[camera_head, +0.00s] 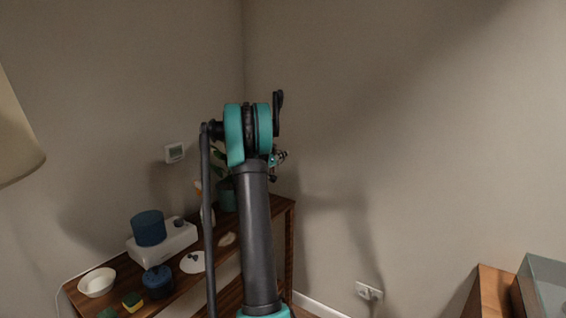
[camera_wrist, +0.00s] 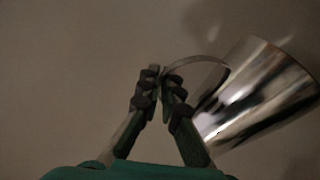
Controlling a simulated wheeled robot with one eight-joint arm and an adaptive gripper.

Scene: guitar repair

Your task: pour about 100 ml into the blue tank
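A blue cylindrical tank (camera_head: 148,228) stands on a white box-shaped base (camera_head: 162,242) on the wooden shelf at the lower left of the head view. In the wrist view my gripper (camera_wrist: 161,80) has its fingertips together on the thin handle of a shiny metal jug (camera_wrist: 258,92). The jug is to the right of the fingers and looks tilted in that view. Its contents are not visible. In the head view my gripper (camera_head: 277,157) is partly hidden behind my arm, right of and above the tank. I cannot make out the jug there.
The wooden shelf (camera_head: 285,207) also holds a white bowl (camera_head: 97,282), a dark blue jar (camera_head: 158,282), a yellow-green sponge (camera_head: 132,301), a white lid-like disc (camera_head: 193,262) and a potted plant (camera_head: 227,195). Walls stand close behind. A lampshade (camera_head: 16,130) is at left.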

